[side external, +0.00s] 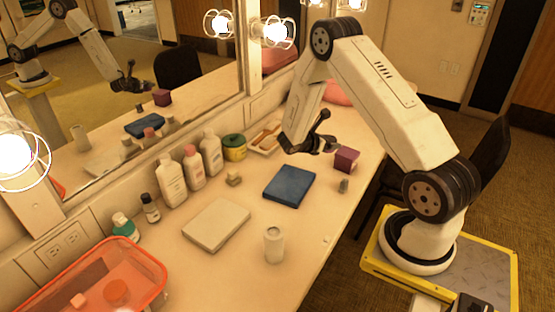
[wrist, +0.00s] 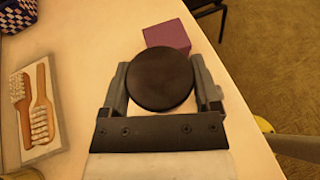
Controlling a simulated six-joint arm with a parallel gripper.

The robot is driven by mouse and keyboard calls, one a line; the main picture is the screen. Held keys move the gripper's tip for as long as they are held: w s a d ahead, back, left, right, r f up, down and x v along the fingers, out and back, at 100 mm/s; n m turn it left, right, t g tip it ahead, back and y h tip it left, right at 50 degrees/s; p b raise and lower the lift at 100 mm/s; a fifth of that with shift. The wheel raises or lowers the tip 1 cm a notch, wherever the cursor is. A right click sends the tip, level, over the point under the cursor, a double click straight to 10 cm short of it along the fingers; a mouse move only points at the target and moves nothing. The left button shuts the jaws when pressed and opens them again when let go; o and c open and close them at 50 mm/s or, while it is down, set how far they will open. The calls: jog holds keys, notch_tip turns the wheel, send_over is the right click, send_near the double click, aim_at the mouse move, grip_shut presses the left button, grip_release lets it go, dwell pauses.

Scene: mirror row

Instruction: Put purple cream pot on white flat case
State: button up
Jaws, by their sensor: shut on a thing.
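My gripper (side external: 318,146) is over the far part of the counter, left of a purple box. In the wrist view, my gripper (wrist: 165,90) is shut on a round pot with a dark lid (wrist: 160,79). The lid faces the wrist camera and hides the pot's sides, so I cannot see purple on it. I cannot tell whether it touches the counter. The white flat case (side external: 216,224) lies flat on the counter in the side view, nearer that camera, with its top bare.
The purple box (side external: 346,160) stands close beside my gripper, also in the wrist view (wrist: 167,34). A blue flat case (side external: 289,186) lies between my gripper and the white case. A white cylinder (side external: 274,245), bottles (side external: 192,167) and a small tan block (side external: 234,178) stand around.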

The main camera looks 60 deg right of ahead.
jog(key=w+a+r+n+t, duration=0.1)
jog(key=w+a+n+t, duration=0.15)
jog(key=a, duration=0.65)
jog(key=w+a+n+t, duration=0.1)
jog(key=w+a, duration=0.3)
jog(key=a, duration=0.5)
jog(key=s+a+r+n+t, duration=0.1)
jog(key=a+t, duration=0.1)
jog(key=a, duration=0.6)
jog(key=s+a+n+t, duration=0.1)
jog(key=a+n+t, duration=0.1)
jog(key=a, duration=0.7)
jog(key=shift+s+a+r+h, duration=0.25)
jog(key=shift+s+r+h, duration=0.05)
jog(key=shift+r, duration=0.05)
send_over(217, 221)
jog(key=s, duration=0.1)
notch_tip(217, 221, down, 8)
jog(key=shift+f, duration=0.2)
jog(key=shift+w+f, duration=0.45)
jog(key=shift+f, duration=0.05)
